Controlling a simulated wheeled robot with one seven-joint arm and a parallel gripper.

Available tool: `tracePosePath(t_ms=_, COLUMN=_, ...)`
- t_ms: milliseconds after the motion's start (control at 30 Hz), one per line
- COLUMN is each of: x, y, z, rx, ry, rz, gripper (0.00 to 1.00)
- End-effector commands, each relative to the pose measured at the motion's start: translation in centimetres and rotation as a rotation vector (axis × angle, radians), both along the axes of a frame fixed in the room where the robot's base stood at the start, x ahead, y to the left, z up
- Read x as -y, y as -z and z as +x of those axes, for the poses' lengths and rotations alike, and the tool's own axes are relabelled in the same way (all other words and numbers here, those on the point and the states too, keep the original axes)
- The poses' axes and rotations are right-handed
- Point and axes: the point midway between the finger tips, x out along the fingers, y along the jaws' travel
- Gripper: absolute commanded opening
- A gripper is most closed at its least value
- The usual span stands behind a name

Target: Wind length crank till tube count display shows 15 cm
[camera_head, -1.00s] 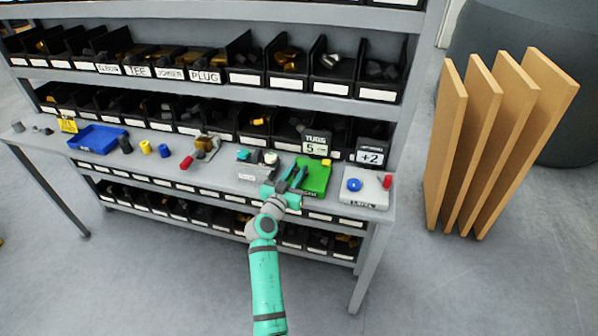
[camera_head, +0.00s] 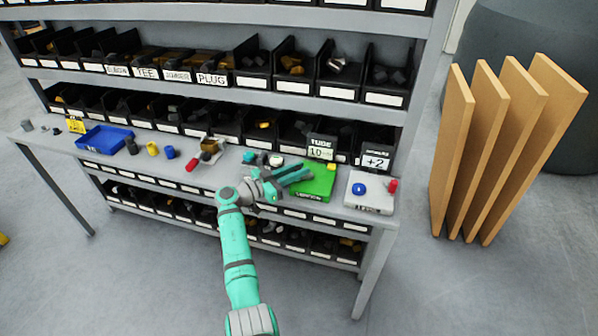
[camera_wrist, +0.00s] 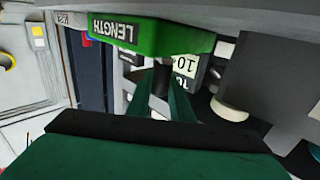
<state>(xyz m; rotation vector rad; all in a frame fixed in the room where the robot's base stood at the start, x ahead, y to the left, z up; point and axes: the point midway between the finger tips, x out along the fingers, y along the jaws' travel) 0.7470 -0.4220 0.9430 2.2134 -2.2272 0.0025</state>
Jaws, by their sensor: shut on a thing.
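The tube display (camera_head: 320,147) stands behind the green length unit (camera_head: 318,187) and reads 10. The same display (camera_wrist: 186,66) shows 10 upside down in the wrist view. The green unit's front, marked LENGTH (camera_wrist: 113,29), is also there. My gripper (camera_head: 306,173) reaches over the left part of the green unit from the left. In the wrist view, my gripper's fingers (camera_wrist: 162,95) are shut on a dark upright post, the crank handle (camera_wrist: 160,78). The rest of the crank is mostly hidden by the fingers.
A grey unit with a blue knob (camera_head: 359,188) and a red part stands to the right, a +2 display (camera_head: 376,160) behind it. A small unit with a white knob (camera_head: 276,160) is to the left. Bins (camera_head: 300,130) line the shelf behind.

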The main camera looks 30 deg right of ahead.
Motion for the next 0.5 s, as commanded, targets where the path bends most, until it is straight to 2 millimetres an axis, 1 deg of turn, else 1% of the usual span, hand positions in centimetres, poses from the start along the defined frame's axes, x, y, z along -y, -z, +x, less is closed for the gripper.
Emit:
tracePosePath(t_ms=200, x=0.34, y=0.1, z=0.07, rx=-0.001, ry=0.06, rz=0.004, gripper=0.0)
tracePosePath(t_ms=500, x=0.37, y=0.26, z=0.12, rx=-0.002, ry=0.091, rz=0.005, gripper=0.0)
